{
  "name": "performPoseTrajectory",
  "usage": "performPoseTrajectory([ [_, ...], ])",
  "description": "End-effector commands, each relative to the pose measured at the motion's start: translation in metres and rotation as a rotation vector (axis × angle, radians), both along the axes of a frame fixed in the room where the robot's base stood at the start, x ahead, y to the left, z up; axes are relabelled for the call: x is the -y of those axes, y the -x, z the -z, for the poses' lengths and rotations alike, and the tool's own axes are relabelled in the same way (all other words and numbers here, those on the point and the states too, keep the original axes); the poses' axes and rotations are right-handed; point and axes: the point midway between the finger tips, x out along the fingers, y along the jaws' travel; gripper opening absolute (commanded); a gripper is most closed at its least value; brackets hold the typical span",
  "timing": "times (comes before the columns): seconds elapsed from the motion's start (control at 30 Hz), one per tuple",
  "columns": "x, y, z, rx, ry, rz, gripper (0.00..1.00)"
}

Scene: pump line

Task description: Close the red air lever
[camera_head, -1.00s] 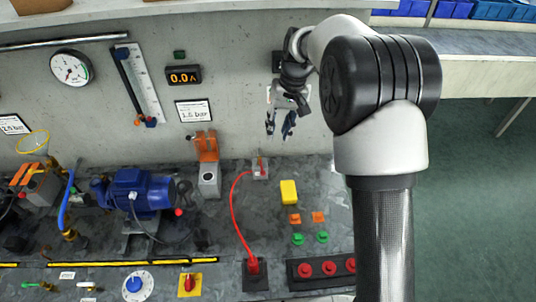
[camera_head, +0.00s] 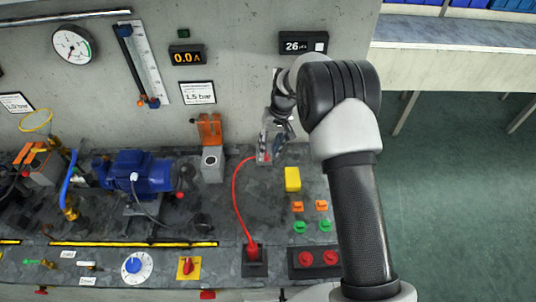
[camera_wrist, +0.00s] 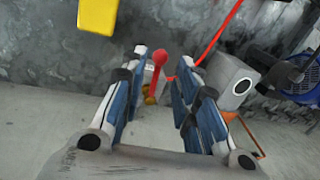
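The red air lever has a round red knob (camera_wrist: 159,59) on a thin red stem. It stands on a small grey box with brass fittings, partly hidden by my gripper. In the wrist view the knob sits between the tips of my gripper (camera_wrist: 162,63), with a gap on both sides. My gripper is open and empty. In the head view, my gripper (camera_head: 271,151) is low over the lever's box (camera_head: 262,159), close to the wall, and hides most of the lever.
A red hose (camera_head: 236,205) curves from beside the lever to a red plug (camera_head: 252,251). A yellow block (camera_head: 292,179) stands right of it, a grey block with an orange clamp (camera_head: 212,165) left. A blue pump (camera_head: 140,173) is further left. Orange and green pieces lie in front.

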Motion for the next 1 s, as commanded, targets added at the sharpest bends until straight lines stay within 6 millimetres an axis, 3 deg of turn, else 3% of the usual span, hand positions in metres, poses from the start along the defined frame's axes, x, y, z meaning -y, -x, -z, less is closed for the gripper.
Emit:
performPoseTrajectory([
  [0.2,-0.005,0.000,0.026,0.000,0.000,0.000,0.28],
  [0.57,-0.006,0.000,0.031,0.002,0.000,0.001,0.28],
  [1.0,-0.006,0.000,0.031,0.001,0.000,0.001,0.01],
])
